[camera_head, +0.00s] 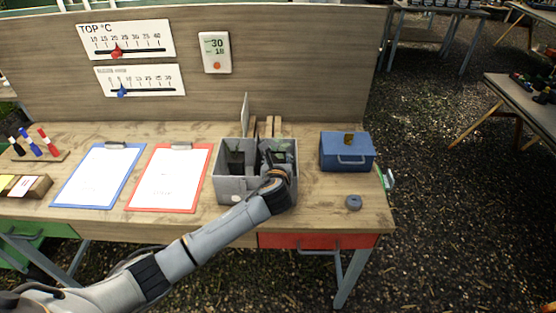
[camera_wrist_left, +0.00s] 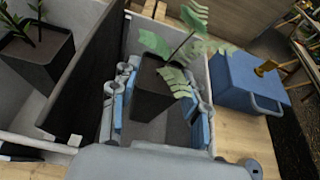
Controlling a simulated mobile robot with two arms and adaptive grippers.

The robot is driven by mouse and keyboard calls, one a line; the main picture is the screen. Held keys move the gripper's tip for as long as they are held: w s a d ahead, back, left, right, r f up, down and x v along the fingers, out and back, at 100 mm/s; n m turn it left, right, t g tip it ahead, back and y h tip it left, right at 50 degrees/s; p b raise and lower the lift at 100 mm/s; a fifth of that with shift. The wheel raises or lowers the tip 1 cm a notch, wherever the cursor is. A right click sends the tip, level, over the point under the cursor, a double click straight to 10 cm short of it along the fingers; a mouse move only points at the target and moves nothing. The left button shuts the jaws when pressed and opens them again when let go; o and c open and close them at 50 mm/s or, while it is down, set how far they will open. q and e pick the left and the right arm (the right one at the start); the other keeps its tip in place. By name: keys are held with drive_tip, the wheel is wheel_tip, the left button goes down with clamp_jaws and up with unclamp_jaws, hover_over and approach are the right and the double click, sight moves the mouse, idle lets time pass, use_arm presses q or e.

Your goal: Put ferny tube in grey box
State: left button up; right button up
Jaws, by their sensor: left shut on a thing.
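The grey box (camera_head: 232,190) stands on the wooden table with a divider (camera_wrist_left: 82,78) splitting it in two. The ferny tube, a dark square pot (camera_wrist_left: 152,100) with a light green fern (camera_wrist_left: 178,45), is in the right-hand compartment in the left wrist view. My left gripper (camera_head: 277,166) reaches into that compartment, its fingers shut on the pot from both sides. The pot looks about upright; whether its base touches the box floor is hidden. Another dark pot (camera_wrist_left: 42,58) with a narrow-leaved plant is in the left compartment. My right gripper is not in view.
A blue toolbox (camera_head: 346,153) stands right of the box, with a small round item (camera_head: 353,202) in front. A red clipboard (camera_head: 168,178) and a blue clipboard (camera_head: 99,176) lie to the left. A back panel (camera_head: 290,60) rises behind the table.

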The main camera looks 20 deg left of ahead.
use_arm(q)
drive_tip(key=o, duration=1)
drive_tip(key=shift+c, duration=0.2)
drive_tip(key=v, duration=1.2)
drive_tip(key=shift+b, duration=0.35)
drive_tip(key=shift+r, duration=0.1)
